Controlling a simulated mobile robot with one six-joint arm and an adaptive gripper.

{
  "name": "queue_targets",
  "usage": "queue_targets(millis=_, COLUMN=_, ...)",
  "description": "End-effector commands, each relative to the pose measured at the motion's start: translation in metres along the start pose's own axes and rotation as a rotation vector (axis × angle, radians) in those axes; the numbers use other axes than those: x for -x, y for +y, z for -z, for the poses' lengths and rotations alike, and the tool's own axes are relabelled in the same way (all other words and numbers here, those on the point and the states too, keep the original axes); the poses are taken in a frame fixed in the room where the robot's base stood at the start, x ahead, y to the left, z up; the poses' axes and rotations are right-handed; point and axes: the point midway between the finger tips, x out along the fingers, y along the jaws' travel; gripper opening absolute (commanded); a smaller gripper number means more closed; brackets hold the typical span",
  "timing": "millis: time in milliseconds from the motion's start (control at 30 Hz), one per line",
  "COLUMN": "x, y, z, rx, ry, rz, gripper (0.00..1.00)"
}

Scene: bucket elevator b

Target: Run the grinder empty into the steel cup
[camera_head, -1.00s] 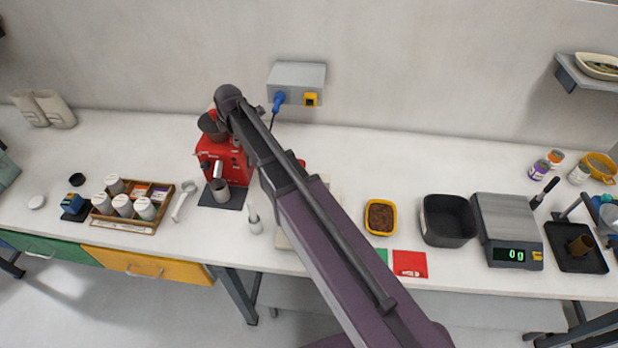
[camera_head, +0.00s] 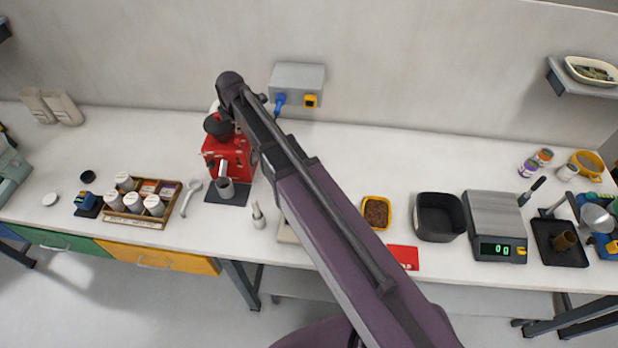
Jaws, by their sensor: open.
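The red grinder (camera_head: 226,155) stands on the bench left of centre, with a dark hopper (camera_head: 217,126) on top and a pale spout (camera_head: 222,168) at the front. The steel cup (camera_head: 226,188) stands upright below the spout on a dark mat (camera_head: 232,197). I cannot see into the cup or the hopper. My arm reaches over the bench from the lower right, and its far joint is above and behind the grinder. My gripper is hidden behind the arm.
A grey wall box (camera_head: 297,77) holds a blue plug (camera_head: 279,101) and a yellow socket (camera_head: 310,101). A wooden rack of canisters (camera_head: 134,222) and a spoon (camera_head: 190,197) lie left. A small brush (camera_head: 258,216), yellow tub (camera_head: 376,212), black bin (camera_head: 439,217) and scale (camera_head: 496,226) stand right.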

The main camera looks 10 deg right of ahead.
Motion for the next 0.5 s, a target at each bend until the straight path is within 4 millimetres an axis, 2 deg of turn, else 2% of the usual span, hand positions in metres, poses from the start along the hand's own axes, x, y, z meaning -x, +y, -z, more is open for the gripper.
queue_targets(millis=33, x=0.007, y=0.001, z=0.0, rx=0.0, ry=0.0, rz=0.0, gripper=0.48)
queue_targets(millis=233, x=0.019, y=0.0, z=0.0, rx=0.0, ry=0.0, rz=0.0, gripper=0.48)
queue_targets(millis=500, x=0.007, y=-0.024, z=-0.018, rx=-0.136, ry=-0.008, rz=0.021, gripper=0.48)
